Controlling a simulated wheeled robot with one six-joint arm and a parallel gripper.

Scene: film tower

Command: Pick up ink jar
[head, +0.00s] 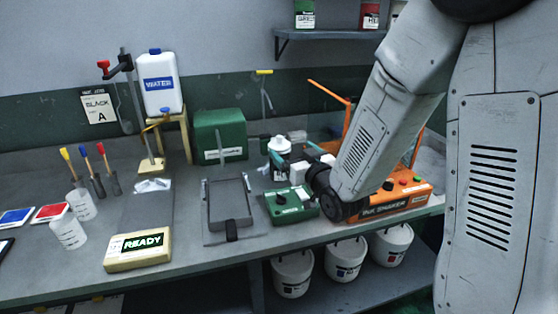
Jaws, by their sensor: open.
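A jar with a white cap and a dark body (280,146), which looks like the ink jar, stands on the bench right of the green box. My gripper (289,148) is open, with its two teal fingers apart and pointing away from me at the jar. The left finger overlaps the front of the jar in this view, and the right finger is to its right. I cannot tell whether either finger touches it. The jar's lower part is partly hidden by my gripper.
An orange ink shaker (400,203) stands right, partly behind my arm. A green device (291,205) sits below my gripper, with a grey tray frame (212,228) to its left. A green box (220,133) stands behind. A READY box (138,250) is at the front edge.

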